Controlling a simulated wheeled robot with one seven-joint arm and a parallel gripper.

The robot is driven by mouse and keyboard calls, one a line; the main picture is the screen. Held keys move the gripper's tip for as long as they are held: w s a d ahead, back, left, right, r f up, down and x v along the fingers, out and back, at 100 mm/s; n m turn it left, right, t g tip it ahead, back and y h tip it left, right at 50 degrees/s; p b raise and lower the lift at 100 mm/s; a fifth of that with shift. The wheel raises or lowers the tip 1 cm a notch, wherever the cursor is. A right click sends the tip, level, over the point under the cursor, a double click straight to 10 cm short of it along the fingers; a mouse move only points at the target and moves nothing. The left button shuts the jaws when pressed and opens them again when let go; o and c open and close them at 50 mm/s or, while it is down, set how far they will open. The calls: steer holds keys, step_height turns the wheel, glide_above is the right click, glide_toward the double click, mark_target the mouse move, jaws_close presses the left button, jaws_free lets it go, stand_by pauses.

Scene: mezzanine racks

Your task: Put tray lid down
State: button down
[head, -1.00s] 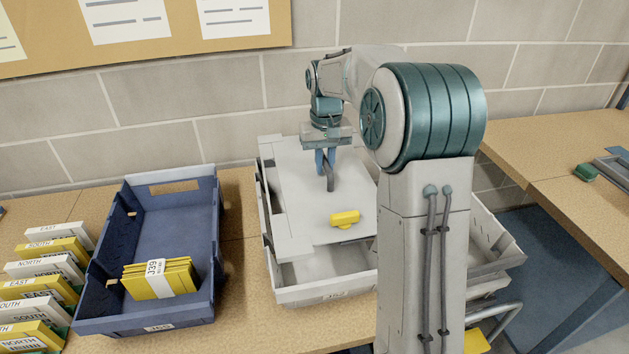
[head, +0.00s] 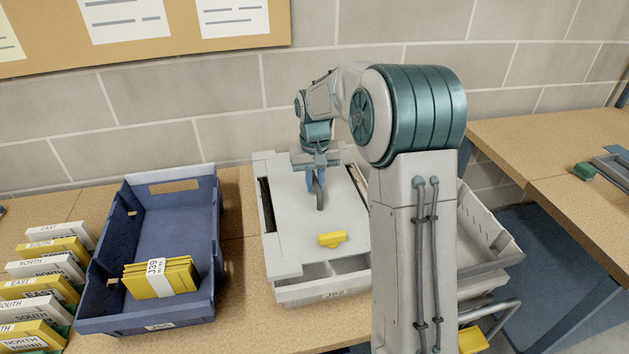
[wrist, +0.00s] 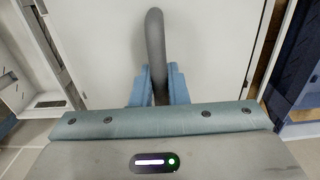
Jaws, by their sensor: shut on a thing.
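The tray lid (head: 298,218) is a flat light-grey panel with a grey loop handle (head: 319,192) and a yellow tab (head: 332,239). It lies across the top of the grey tray (head: 330,288) on the bench, shifted to the left and back, so the tray's front opening shows. I cannot tell whether it rests on the rim or hovers just above it. My gripper (head: 316,180) is shut on the handle; the wrist view shows the blue fingers (wrist: 158,88) on both sides of the handle (wrist: 155,50). My arm hides the tray's right side.
A blue tray (head: 205,250) holding a banded yellow bundle (head: 160,277) stands to the left. Several labelled yellow and white blocks (head: 38,285) sit farther left. Another grey bin (head: 490,240) is on the right. A block wall (head: 210,130) stands close behind the bench.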

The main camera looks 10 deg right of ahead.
steer(key=shift+f, duration=0.4)
steer(key=c, duration=1.4)
jaws_free()
step_height(320, 180, up, 13)
steer(key=s+f+t, duration=0.1)
steer(key=s+f, duration=0.1)
steer(key=s, duration=1.2)
steer(key=s+f+t, duration=0.2)
steer(key=s+f, duration=0.1)
steer(key=s, duration=1.2)
steer(key=shift+f, duration=0.35)
steer(key=shift+a, duration=0.1)
